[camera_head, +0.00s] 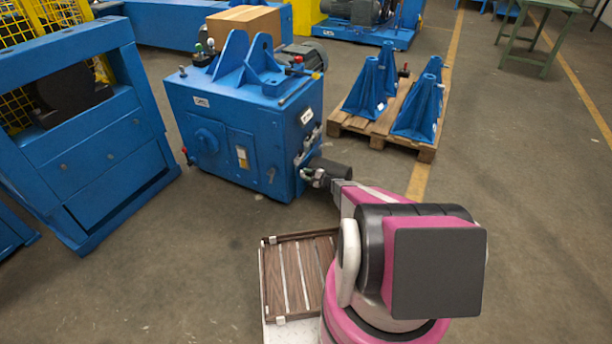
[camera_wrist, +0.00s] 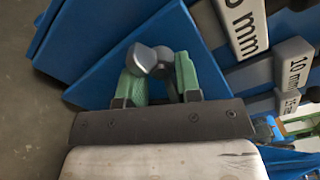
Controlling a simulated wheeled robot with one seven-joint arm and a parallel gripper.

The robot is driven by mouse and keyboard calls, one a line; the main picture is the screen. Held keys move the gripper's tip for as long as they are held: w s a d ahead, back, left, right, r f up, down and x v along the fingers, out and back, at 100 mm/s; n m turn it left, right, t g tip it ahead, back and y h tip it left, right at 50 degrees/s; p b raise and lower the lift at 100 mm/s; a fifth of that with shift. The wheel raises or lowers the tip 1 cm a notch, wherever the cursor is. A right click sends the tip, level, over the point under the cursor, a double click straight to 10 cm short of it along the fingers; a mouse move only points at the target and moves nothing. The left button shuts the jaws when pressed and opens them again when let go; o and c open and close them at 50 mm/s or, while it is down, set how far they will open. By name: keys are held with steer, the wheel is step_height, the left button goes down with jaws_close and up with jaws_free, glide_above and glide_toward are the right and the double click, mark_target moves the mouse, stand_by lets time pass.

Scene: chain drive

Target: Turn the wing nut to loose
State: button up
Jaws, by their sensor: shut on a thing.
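The grey wing nut (camera_wrist: 148,56) shows in the wrist view, with two rounded lobes in front of a blue panel (camera_wrist: 95,60). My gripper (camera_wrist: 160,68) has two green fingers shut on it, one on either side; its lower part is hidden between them. In the head view my gripper (camera_head: 314,177) reaches the right side of the blue machine (camera_head: 230,135) at mid height. The wing nut is too small to tell apart there.
Grey bars with white labels, one reading 10 mm (camera_wrist: 294,70), sit close to the right of my fingers. A pallet (camera_head: 425,150) with blue stands is behind right. A slatted wooden tray (camera_head: 300,275) lies by my arm. Open floor is at front left.

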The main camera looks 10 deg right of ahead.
steer(key=shift+n, duration=0.6)
steer(key=shift+c, duration=0.2)
steer(key=n, duration=2.5)
steer(key=shift+f, duration=0.15)
steer(key=shift+n, duration=0.3)
stand_by(0.5)
steer(key=o, duration=0.7)
steer(key=shift+w, duration=0.1)
steer(key=shift+c, duration=0.2)
steer(key=v, duration=1)
steer(key=shift+s+d, duration=0.25)
steer(key=shift+d, duration=0.05)
